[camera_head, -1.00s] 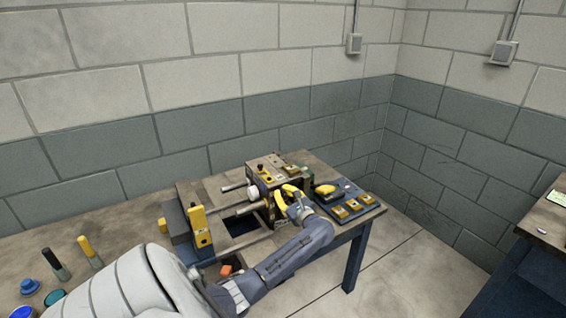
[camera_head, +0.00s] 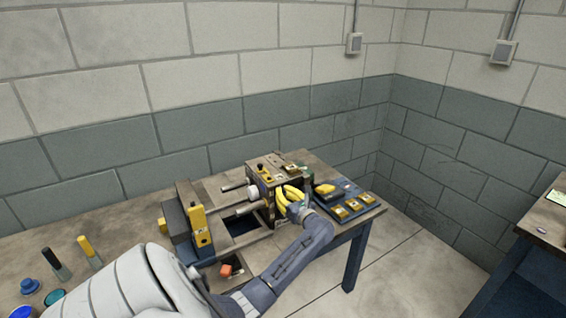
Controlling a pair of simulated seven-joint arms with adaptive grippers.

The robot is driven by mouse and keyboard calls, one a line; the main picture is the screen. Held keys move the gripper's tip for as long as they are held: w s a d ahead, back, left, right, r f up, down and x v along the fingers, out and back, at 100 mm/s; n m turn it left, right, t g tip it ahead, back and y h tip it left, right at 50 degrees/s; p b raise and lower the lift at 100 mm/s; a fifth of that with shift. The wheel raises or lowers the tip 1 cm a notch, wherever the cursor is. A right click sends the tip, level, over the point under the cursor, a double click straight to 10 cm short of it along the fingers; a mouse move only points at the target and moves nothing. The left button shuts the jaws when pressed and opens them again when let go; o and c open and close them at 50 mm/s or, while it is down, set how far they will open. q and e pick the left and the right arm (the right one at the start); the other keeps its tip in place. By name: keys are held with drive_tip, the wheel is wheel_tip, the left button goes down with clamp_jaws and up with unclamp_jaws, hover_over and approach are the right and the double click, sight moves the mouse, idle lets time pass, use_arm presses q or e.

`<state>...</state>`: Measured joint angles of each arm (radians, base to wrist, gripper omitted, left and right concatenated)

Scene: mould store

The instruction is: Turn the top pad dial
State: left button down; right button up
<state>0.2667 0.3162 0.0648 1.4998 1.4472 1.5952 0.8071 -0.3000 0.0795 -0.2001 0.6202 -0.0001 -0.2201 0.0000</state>
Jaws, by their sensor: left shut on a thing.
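A machine with a dark block-shaped head (camera_head: 262,178) stands on the table, with rods running left to a grey and yellow clamp block (camera_head: 199,224). My left gripper (camera_head: 290,193) reaches the front right face of this head. Its yellow fingers are shut on the top pad dial there, which the fingers hide almost wholly. I cannot make out the dial's marks or its angle. My right gripper is not in view.
An opening with an orange piece (camera_head: 226,270) is below the machine. Yellow (camera_head: 88,249) and black (camera_head: 54,262) handles and coloured caps stand at left. Another table is far right.

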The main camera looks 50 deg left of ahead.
use_arm(q)
drive_tip(key=shift+w+a+r+m, duration=0.1)
drive_tip(key=shift+r+m, duration=0.15)
drive_tip(key=shift+m, duration=0.6)
drive_tip(key=shift+w+a+r+m, duration=0.1)
drive_tip(key=shift+r+m, duration=0.15)
drive_tip(key=shift+m, duration=0.6)
drive_tip(key=c, duration=1.7)
unclamp_jaws()
drive_tip(key=shift+d+r, duration=0.1)
drive_tip(key=shift+c, duration=0.2)
drive_tip(key=o, duration=0.6)
drive_tip(key=shift+f, duration=0.3)
drive_tip(key=shift+c, duration=0.2)
drive_tip(key=shift+s+d+f, duration=0.1)
drive_tip(key=shift+d, duration=0.3)
drive_tip(key=s+d, duration=0.1)
drive_tip(key=d, duration=1)
drive_tip(key=shift+s, duration=0.4)
drive_tip(key=shift+d, duration=0.1)
